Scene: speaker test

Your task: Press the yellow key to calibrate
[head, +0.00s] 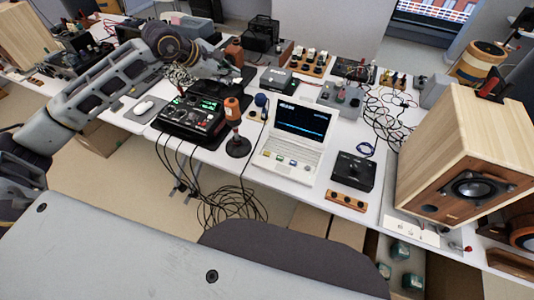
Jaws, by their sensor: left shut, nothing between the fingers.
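A white laptop-like device (290,145) stands open on the white table, its dark screen (304,122) showing a blue trace. A row of small coloured keys (285,161) lies along its front part. They are too small for me to tell surely which one is yellow. My left arm reaches in from the left, and my left gripper (241,77) is shut and empty. In the picture it is above and left of the device, apart from the keys. My right gripper is not in view.
A black mixer-like box (193,117) and an orange-topped microphone on a stand (234,128) are left of the device. A black box (353,172) and a large wooden speaker (468,150) are to the right. Loose cables (232,205) hang below the table's front edge.

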